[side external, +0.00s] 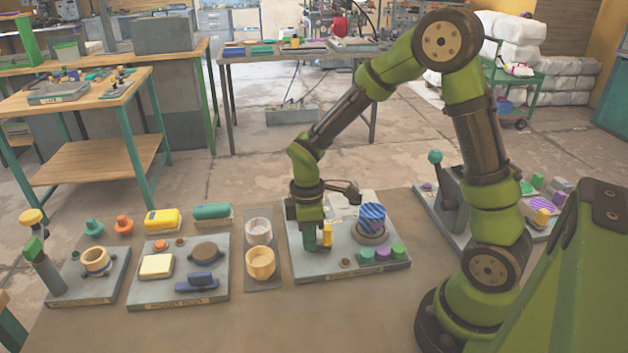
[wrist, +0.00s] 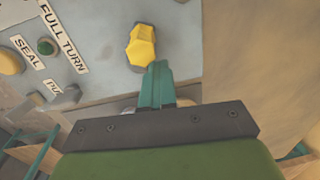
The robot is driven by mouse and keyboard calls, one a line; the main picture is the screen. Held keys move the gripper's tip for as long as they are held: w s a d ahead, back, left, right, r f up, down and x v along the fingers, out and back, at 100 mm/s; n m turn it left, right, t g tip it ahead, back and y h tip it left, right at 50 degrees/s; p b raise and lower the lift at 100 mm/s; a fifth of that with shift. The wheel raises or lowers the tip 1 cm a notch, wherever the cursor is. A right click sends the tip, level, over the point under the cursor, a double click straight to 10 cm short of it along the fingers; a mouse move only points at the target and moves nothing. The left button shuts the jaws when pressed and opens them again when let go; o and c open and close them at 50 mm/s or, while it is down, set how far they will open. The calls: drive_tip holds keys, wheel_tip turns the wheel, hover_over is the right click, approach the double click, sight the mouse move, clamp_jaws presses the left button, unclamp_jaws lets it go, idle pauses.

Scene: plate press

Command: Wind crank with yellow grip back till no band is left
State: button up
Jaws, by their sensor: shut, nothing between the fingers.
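The crank's yellow grip (side external: 327,234) stands upright on the grey middle panel (side external: 345,268), just right of my gripper (side external: 309,246) in the side view. The yellow grip (wrist: 142,47) also shows in the wrist view, just beyond the tips of my gripper (wrist: 158,68). My gripper's teal fingers are shut together and empty, low over the panel. They are beside the grip; I cannot tell whether they touch it. The crank's arm is mostly hidden, and I cannot make out any band.
A blue-purple striped cylinder (side external: 371,216) stands on a round base right of the grip, with green and purple knobs (side external: 382,252) in front.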

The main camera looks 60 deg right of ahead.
drive_tip(key=shift+t+h, duration=0.4)
drive_tip(key=shift+t, duration=0.1)
drive_tip(key=shift+w+d+r, duration=0.45)
drive_tip(key=shift+d+r, duration=0.1)
drive_tip(key=shift+d, duration=0.2)
drive_tip(key=shift+w+d+r, duration=0.4)
drive_tip(key=shift+d+r, duration=0.15)
drive_tip(key=shift+d, duration=0.15)
drive_tip(key=o, duration=0.7)
drive_tip(key=shift+r, duration=0.35)
drive_tip(key=shift+c, duration=0.2)
drive_tip(key=shift+s+a+r, duration=0.1)
drive_tip(key=shift+a+r, duration=0.05)
drive_tip(key=shift+r, duration=1)
drive_tip(key=shift+s+a+r, duration=0.1)
drive_tip(key=shift+r, duration=1)
drive_tip(key=shift+s+a+f+m, duration=0.15)
drive_tip(key=shift+s+f+m, duration=0.1)
drive_tip(key=shift+m, duration=0.65)
drive_tip(key=s+a+r+m+t+y, duration=0.1)
drive_tip(key=s+a+r+m+t, duration=0.1)
drive_tip(key=s+r+m, duration=0.3)
drive_tip(key=s+a+r+m+t+y, duration=0.1)
drive_tip(key=s+a+r+m+t, duration=0.2)
drive_tip(key=s+r+m+t, duration=0.2)
wheel_tip(320, 180, up, 3)
drive_tip(key=shift+s+r+m, duration=0.15)
drive_tip(key=shift+s+m, duration=0.25)
drive_tip(key=shift+s, duration=0.2)
